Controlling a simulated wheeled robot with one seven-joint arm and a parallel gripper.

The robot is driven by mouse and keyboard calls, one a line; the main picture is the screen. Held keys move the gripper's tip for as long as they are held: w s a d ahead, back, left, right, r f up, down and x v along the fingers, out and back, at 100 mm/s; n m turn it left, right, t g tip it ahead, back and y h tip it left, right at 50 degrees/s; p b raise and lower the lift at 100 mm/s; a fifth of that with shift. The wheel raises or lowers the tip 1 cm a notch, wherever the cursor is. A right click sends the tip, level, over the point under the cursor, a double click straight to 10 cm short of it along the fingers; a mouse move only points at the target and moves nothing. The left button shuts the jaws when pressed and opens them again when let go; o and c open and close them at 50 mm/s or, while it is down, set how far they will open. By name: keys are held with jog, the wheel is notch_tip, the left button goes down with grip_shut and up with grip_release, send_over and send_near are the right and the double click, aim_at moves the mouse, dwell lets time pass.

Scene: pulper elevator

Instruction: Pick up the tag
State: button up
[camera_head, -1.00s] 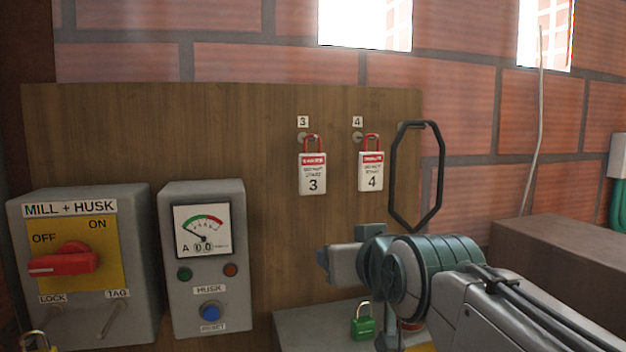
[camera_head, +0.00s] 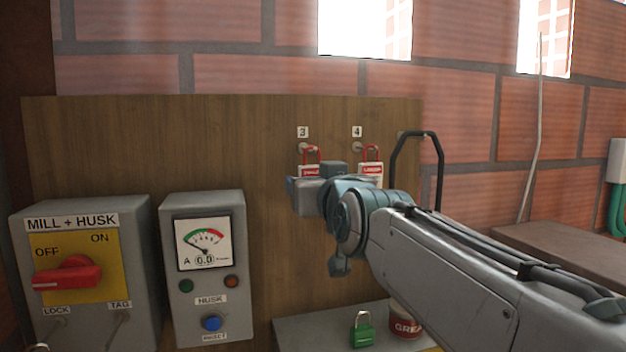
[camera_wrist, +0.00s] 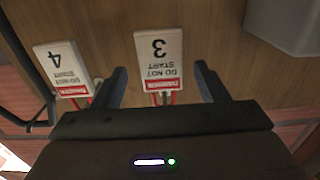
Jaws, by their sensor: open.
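Two white tags with red headers and red hasps hang on pegs on the wooden board. Tag 3 (camera_head: 311,169) and tag 4 (camera_head: 371,168) are partly hidden behind my arm in the head view. In the wrist view, upside down, tag 3 (camera_wrist: 159,59) shows between the two fingers of my gripper (camera_wrist: 160,84), and tag 4 (camera_wrist: 62,68) lies outside the left finger. My gripper is open, its fingers on either side of tag 3's lower-edge area in that picture; I cannot tell whether they touch it.
The grey MILL + HUSK switch box (camera_head: 140,270) and the HUSK meter box (camera_head: 232,300) are at the left. A green padlock (camera_head: 363,330) and a grease can (camera_head: 404,320) stand on a ledge below my arm. A brown bench (camera_head: 560,255) is at the right.

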jog(key=shift+p+x, duration=1.15)
jog(key=shift+x, duration=1.35)
jog(key=shift+a, duration=0.1)
jog(key=c, duration=1.1)
